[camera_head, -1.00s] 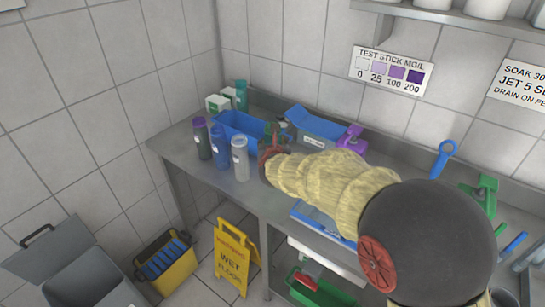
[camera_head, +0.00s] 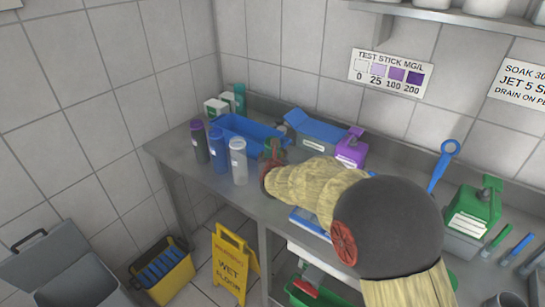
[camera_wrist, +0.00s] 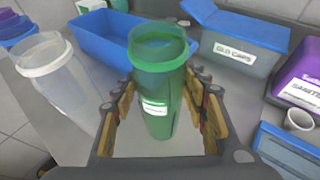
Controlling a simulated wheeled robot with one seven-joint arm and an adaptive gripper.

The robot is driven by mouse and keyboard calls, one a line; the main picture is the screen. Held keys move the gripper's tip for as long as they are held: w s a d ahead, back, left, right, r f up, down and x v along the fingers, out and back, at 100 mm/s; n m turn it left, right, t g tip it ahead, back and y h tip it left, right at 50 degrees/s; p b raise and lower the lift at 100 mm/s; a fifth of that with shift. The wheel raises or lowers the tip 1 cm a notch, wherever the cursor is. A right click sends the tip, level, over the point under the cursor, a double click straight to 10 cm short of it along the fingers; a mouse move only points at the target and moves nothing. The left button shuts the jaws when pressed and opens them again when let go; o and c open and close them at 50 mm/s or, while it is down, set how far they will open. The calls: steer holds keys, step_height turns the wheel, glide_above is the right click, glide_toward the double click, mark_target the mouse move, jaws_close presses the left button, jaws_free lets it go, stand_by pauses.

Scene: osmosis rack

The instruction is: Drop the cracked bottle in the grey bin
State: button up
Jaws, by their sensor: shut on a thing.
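My gripper (camera_wrist: 160,112) is shut on a green bottle (camera_wrist: 160,85), which stands upright between its fingers in the wrist view. The bottle has a white label and an open-looking top; I cannot make out a crack on it. In the head view, my gripper (camera_head: 268,168) is over the steel counter, right of the other bottles, and mostly hides the green bottle. A grey bin (camera_head: 68,287) with its lid raised stands on the floor at the lower left, far from my gripper and partly cut off by the frame.
Dark, blue and clear bottles (camera_head: 238,160) stand left of my gripper, before a blue tray (camera_head: 258,132). A blue-lidded box and purple container (camera_head: 350,150) are behind. A yellow caddy (camera_head: 163,272) and wet floor sign (camera_head: 229,262) stand between counter and bin.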

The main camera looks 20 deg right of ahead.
steer(key=shift+f, duration=0.15)
steer(key=o, duration=1.1)
steer(key=shift+c, duration=0.2)
steer(key=shift+o, duration=0.3)
